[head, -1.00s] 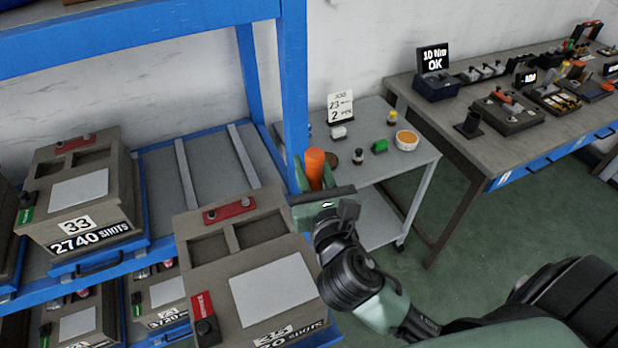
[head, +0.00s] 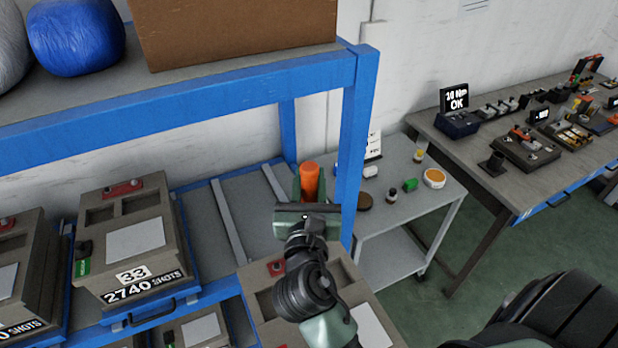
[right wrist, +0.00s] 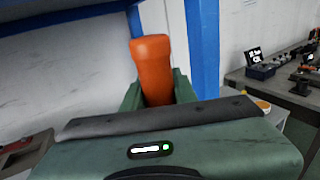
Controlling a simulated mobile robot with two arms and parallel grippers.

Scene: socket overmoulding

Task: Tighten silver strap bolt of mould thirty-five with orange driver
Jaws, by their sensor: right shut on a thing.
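My right gripper (head: 309,186) is shut on the orange driver (head: 309,176), which points up between the green fingers; it also shows in the right wrist view (right wrist: 152,66). The driver's tip is hidden. Below my right arm, a grey-brown mould (head: 252,283) is partly covered by the arm. One end of its red strap (head: 274,268) shows, with a small bolt on it; the rest of the strap is hidden. Its number cannot be read now. Mould 33 (head: 160,257) stands to its left, with a red strap and a bolt on top. My left gripper is out of view.
A blue shelf post (head: 357,140) stands just right of the driver, and a blue upper shelf beam (head: 200,107) crosses above the moulds. A bare shelf bay (head: 245,200) lies behind. A grey trolley (head: 415,205) with small items stands right of the post.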

